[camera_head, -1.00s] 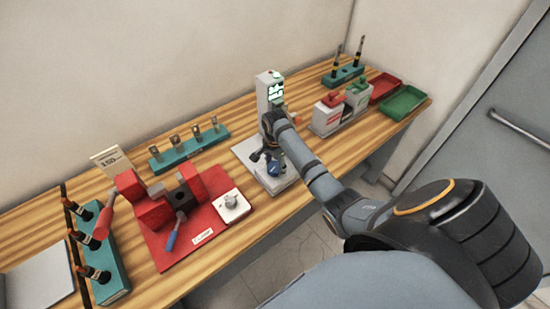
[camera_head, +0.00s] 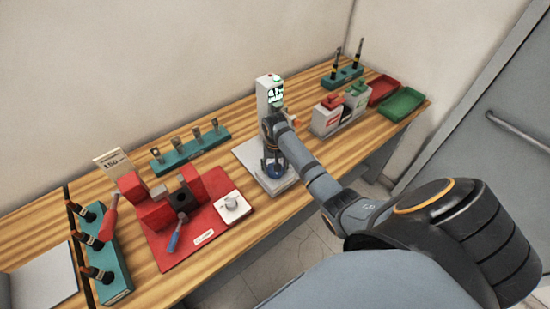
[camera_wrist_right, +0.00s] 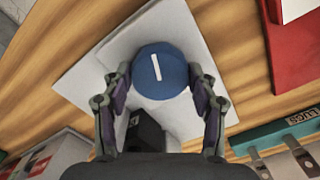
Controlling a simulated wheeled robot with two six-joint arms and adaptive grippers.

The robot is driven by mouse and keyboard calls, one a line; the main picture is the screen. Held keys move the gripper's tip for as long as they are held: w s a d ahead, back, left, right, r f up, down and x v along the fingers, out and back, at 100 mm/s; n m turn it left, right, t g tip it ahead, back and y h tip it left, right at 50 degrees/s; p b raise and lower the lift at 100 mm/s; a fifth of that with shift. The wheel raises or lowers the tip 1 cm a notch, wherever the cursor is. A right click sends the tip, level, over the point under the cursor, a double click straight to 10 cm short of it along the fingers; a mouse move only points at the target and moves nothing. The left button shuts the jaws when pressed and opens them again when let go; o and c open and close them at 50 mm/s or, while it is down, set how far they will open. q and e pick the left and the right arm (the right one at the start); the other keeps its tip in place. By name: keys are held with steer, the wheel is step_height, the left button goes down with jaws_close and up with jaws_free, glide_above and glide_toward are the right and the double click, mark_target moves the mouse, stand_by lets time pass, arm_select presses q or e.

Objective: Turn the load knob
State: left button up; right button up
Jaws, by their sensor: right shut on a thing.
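The load knob (camera_wrist_right: 160,73) is a round blue knob with a white line on its top, seen in the right wrist view. The line stands nearly upright there, tilted slightly. My right gripper (camera_wrist_right: 160,82) is shut on the knob, one finger on each side. In the head view my right gripper (camera_head: 273,160) is at the white tester (camera_head: 270,92) with a lit green display, and the blue knob shows partly below it. My left gripper is not in view.
A red vise plate (camera_head: 158,245) with red jaws is left of the tester. A teal rack (camera_head: 197,148) with metal pieces stands behind. Red and green trays (camera_head: 404,103) and a two-button box (camera_head: 327,118) are at the right. Bare wood (camera_head: 300,190) lies in front.

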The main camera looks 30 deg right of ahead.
steer(key=shift+n, duration=1.7)
steer(key=shift+w, duration=0.1)
steer(key=o, duration=1.2)
steer(key=shift+c, duration=0.2)
step_height(320, 180, up, 12)
